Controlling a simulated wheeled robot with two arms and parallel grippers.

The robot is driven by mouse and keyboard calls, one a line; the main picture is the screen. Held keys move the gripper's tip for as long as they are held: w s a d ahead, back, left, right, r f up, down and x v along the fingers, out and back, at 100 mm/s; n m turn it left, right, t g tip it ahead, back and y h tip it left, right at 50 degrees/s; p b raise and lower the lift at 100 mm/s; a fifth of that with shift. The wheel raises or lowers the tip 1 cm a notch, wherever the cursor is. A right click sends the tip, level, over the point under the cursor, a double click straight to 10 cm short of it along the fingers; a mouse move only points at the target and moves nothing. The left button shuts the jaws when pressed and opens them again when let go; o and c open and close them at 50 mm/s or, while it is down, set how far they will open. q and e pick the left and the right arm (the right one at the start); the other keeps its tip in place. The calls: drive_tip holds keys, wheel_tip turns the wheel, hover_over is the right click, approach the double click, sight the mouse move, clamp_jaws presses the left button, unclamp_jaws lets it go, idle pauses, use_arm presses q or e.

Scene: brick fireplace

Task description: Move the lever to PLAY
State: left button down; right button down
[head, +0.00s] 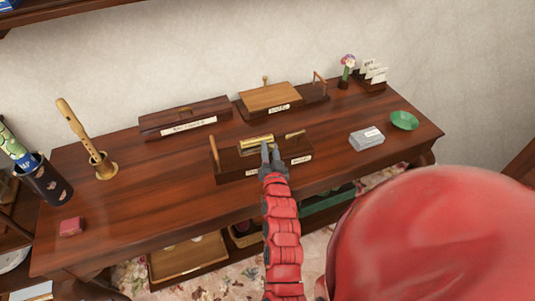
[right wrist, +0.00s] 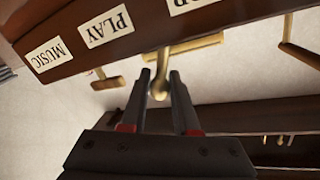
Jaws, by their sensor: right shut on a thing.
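The dark wooden music box (head: 232,166) stands at the middle of the table, with a brass cylinder on top and a pale label on its front. In the right wrist view its front (right wrist: 60,30) carries a MUSIC label, a PLAY label (right wrist: 105,28) and a third, cut-off label (right wrist: 190,5). A brass lever (right wrist: 192,46) with a rounded end sticks out below the labels, between PLAY and the cut-off one. My right gripper (head: 270,150) reaches the box front and is shut on the lever's end, between its fingertips (right wrist: 162,80). In the head view the gripper hides the lever. My left gripper is out of view.
Behind are a long dark box (head: 165,123) and a box with a lighter lid (head: 272,97). A recorder stand (head: 103,168) and red block (head: 72,227) are left. A grey box (head: 366,139) and green bowl (head: 404,120) are right.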

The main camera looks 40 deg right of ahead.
drive_tip(key=c, duration=0.7)
unclamp_jaws()
drive_tip(key=shift+o, duration=0.2)
